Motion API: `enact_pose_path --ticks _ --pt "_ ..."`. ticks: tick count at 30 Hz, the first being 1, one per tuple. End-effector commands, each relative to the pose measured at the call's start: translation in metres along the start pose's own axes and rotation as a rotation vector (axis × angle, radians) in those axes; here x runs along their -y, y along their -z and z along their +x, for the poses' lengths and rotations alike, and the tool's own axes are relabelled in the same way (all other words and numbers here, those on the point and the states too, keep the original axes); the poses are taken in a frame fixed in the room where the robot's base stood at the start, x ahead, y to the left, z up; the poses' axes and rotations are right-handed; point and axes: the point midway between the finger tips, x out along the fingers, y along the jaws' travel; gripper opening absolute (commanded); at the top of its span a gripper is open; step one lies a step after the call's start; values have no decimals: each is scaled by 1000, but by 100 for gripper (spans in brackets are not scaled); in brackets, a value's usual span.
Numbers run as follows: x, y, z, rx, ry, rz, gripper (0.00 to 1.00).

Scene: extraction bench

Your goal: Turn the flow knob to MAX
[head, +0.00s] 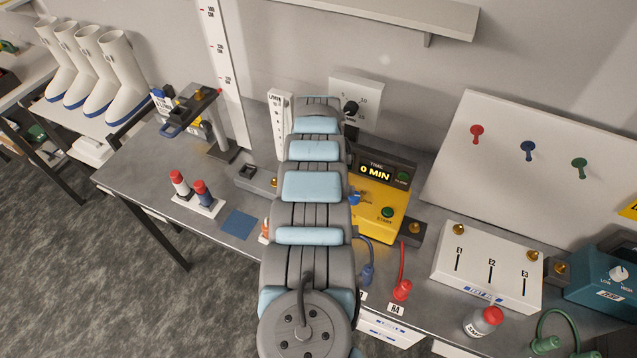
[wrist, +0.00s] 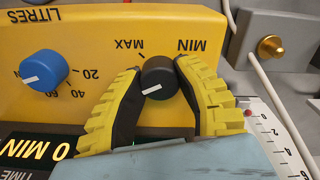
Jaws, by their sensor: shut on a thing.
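The black knob (wrist: 158,80) is on the yellow control unit (wrist: 90,30), with the labels MIN and MAX printed beside it. These labels appear upside down in the wrist view, MAX at upper left and MIN at upper right of the knob. A white pointer line on the knob's face slants toward the picture's lower left. My gripper (wrist: 160,72) is shut on the knob, one yellow-padded finger on each side. In the head view my arm hides the gripper and this knob; the yellow unit (head: 390,198) shows in part.
A blue LITRES knob (wrist: 43,70) sits beside my left-hand finger. A brass knob (wrist: 270,47), a pale cable (wrist: 262,80) and a white scale strip (wrist: 278,135) are on the right. The unit's display (head: 376,171) reads 0 MIN. Blue and red plugs (head: 402,289) lie in front.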

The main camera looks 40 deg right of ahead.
Motion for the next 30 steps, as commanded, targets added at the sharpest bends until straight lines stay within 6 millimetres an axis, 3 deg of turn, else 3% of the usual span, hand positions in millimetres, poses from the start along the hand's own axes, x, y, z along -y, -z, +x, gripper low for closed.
enact_pose_path --ticks 30 --pt "0 0 4 0 1 953 0"
